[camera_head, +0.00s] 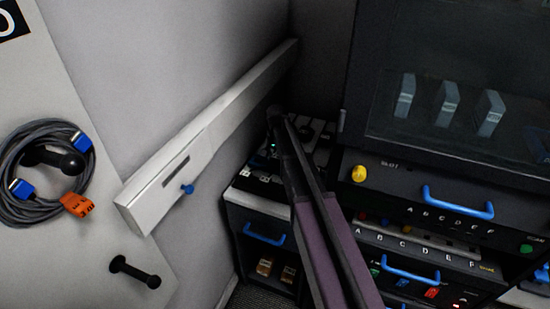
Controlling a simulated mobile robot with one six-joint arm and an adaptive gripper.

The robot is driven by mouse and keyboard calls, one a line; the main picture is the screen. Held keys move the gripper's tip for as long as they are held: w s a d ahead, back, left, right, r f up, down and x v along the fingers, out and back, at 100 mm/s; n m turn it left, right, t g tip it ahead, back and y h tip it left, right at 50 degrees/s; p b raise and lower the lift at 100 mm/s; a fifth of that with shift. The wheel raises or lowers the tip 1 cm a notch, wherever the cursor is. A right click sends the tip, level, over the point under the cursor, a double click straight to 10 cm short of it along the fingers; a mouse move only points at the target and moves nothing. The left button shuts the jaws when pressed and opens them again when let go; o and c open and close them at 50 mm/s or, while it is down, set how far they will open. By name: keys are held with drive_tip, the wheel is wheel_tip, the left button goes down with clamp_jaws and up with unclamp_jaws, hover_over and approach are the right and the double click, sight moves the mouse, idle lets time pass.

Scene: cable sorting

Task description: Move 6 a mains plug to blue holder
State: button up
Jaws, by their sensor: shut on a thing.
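Two dark, purple-sleeved lengths of my arm run up from the bottom centre and draw together at a dark tip. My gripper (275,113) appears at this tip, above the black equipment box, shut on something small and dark. I cannot make out whether it is a mains plug. A coiled grey cable (40,212) hangs at the left with blue connectors (82,141) and an orange connector (78,205).
The long white trunking (165,184) slants across the wall close to my arm. Dark rack units with blue handles (458,203) fill the right. A bare black peg (134,271) juts out at lower left.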

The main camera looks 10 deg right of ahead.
drive_tip(key=shift+f+b, duration=0.4)
drive_tip(key=shift+b, duration=0.05)
idle(0.6)
drive_tip(key=o, duration=1.3)
drive_tip(key=shift+c, duration=0.2)
drive_tip(key=shift+r, duration=0.15)
drive_tip(key=shift+s+r+p, duration=0.1)
drive_tip(key=shift+r+p, duration=3.3)
drive_tip(key=shift+p, duration=0.15)
drive_tip(key=shift+s, duration=0.1)
drive_tip(key=s+n, duration=0.2)
drive_tip(key=s, duration=0.6)
drive_tip(key=s+n, duration=0.2)
drive_tip(key=s, duration=0.5)
drive_tip(key=s+n, duration=0.2)
drive_tip(key=s, duration=0.6)
drive_tip(key=shift+s+a+n, duration=0.2)
drive_tip(key=shift+s+n, duration=0.15)
drive_tip(key=shift+n, duration=0.05)
